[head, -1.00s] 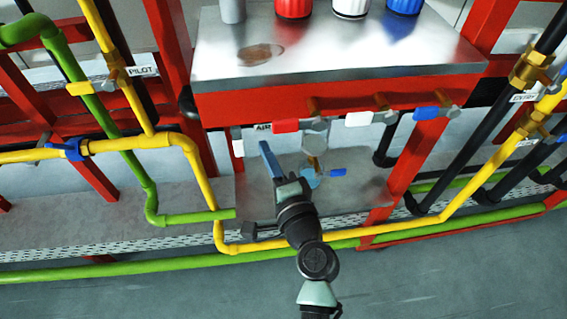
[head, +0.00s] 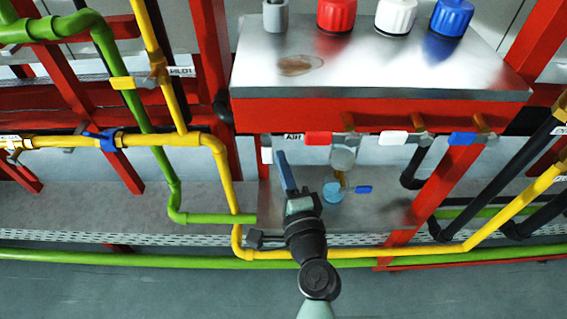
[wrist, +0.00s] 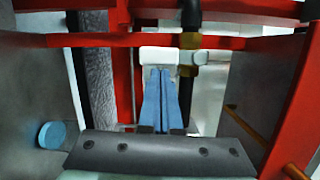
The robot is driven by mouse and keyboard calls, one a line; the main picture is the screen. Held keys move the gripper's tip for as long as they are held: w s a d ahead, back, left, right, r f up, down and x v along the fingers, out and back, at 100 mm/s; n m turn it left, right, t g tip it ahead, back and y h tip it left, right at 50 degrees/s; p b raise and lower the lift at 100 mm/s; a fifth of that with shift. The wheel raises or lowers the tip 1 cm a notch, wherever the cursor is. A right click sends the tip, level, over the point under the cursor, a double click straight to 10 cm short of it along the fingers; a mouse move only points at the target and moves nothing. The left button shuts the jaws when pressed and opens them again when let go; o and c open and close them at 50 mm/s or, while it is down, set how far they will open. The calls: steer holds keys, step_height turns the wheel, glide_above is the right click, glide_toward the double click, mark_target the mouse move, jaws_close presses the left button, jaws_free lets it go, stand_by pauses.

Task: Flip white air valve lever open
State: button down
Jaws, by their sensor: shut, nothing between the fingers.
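A small white lever (head: 266,149) hangs under the left end of the red beam, left of the AIR label (head: 292,137). In the wrist view a white lever end (wrist: 158,54) lies straight beyond my fingertips, beside a brass valve fitting (wrist: 194,55). My gripper (head: 281,156) points up at the beam, just right of the white lever in the head view. Its blue fingers (wrist: 161,74) are pressed together and empty. The fingertips overlap the lower edge of the white lever in the wrist view; I cannot tell if they touch.
Red (head: 318,138), white (head: 392,138) and blue (head: 462,138) levers line the beam to the right. A yellow pipe (head: 222,170) runs left of my gripper and below it. A round light-blue piece (head: 333,192) is right of my gripper. Red posts frame the space.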

steer(key=shift+a+f+m+b, duration=0.25)
steer(key=shift+a+m+b, duration=0.15)
steer(key=shift+m+b, duration=0.25)
steer(key=shift+a+f+m+t+b, duration=0.25)
steer(key=shift+a+m+t+b, duration=0.4)
steer(key=shift+m, duration=0.5)
steer(key=a+r+m+t+h+b, duration=0.1)
steer(key=a+m+h+b, duration=0.1)
steer(key=m, duration=0.6)
steer(key=a+r+m+t+h+b, duration=0.1)
steer(key=a+r+m+h+b, duration=0.1)
steer(key=m, duration=0.7)
steer(key=shift+a+b, duration=0.55)
steer(key=shift+a, duration=0.3)
steer(key=shift+h, duration=0.4)
